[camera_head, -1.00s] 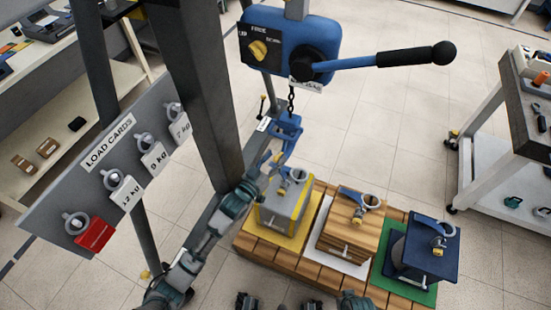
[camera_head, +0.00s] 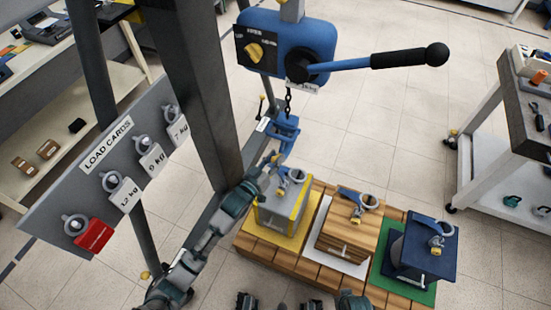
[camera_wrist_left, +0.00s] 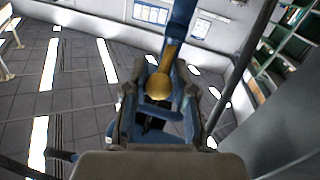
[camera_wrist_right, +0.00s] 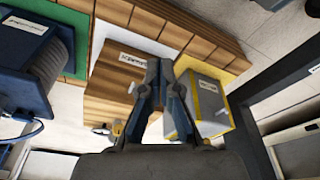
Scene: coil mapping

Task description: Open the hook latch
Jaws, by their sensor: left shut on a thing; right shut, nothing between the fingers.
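The blue hook (camera_head: 285,129) hangs on a short chain below the blue hoist. My left gripper (camera_head: 274,163) is at the lower part of the hook, just above the grey-and-yellow load block. In the left wrist view, my left gripper (camera_wrist_left: 160,105) is shut on a brass-coloured latch piece (camera_wrist_left: 160,84), with a blue bar rising behind it. The fingers partly hide the latch, and I cannot tell whether it has swung open. My right gripper (camera_wrist_right: 160,68) is shut and empty in the right wrist view, in front of the wooden load block.
The grey-and-yellow block (camera_head: 278,212), wooden block (camera_head: 345,236) and blue block (camera_head: 425,247) stand on a slatted pallet (camera_head: 300,268). The hoist (camera_head: 290,40) has a long lever (camera_head: 385,58). A steel post (camera_head: 205,100) and the load cards board (camera_head: 55,205) are at left.

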